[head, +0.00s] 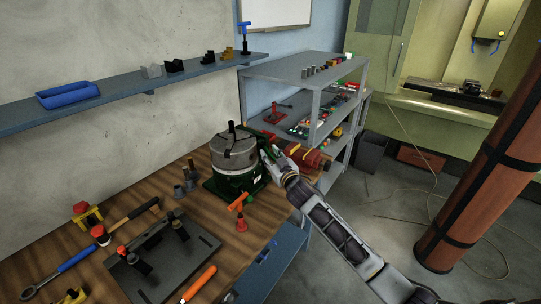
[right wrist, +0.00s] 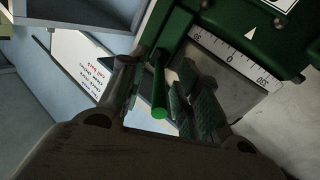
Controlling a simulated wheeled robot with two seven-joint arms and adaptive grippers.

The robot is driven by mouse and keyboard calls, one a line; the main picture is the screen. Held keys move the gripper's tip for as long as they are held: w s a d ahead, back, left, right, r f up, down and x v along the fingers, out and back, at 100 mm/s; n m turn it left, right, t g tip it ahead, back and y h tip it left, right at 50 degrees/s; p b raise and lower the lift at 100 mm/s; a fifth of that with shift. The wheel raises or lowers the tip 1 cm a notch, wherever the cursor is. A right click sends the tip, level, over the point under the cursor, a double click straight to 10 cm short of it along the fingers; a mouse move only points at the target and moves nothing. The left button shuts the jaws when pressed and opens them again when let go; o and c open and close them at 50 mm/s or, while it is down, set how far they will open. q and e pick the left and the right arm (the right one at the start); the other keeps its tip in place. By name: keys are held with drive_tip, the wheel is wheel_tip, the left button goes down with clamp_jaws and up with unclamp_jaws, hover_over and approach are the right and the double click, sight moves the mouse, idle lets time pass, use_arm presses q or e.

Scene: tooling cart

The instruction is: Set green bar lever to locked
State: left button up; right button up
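The green bar lever (right wrist: 160,88) shows in the right wrist view as a thin green rod with a round end, sticking out from a green housing (right wrist: 254,30). My right gripper (right wrist: 160,92) has its two fingers apart, one on each side of the rod. Gaps show between the rod and the finger pads. In the head view my right gripper (head: 274,152) is at the right side of the device with a grey drum (head: 234,152) and a green base (head: 232,190). There the gripper partly hides the lever. I cannot read any locked marking. My left gripper is not in view.
Beside the device, an orange-handled tool (head: 239,201) stands on the wooden bench. A grey fixture plate (head: 160,262), a hammer (head: 130,217) and a wrench (head: 62,268) lie to the left. A grey shelf unit (head: 305,80) with parts stands behind my right arm.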

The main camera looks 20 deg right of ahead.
drive_tip(key=shift+w, duration=0.25)
clamp_jaws()
idle(0.4)
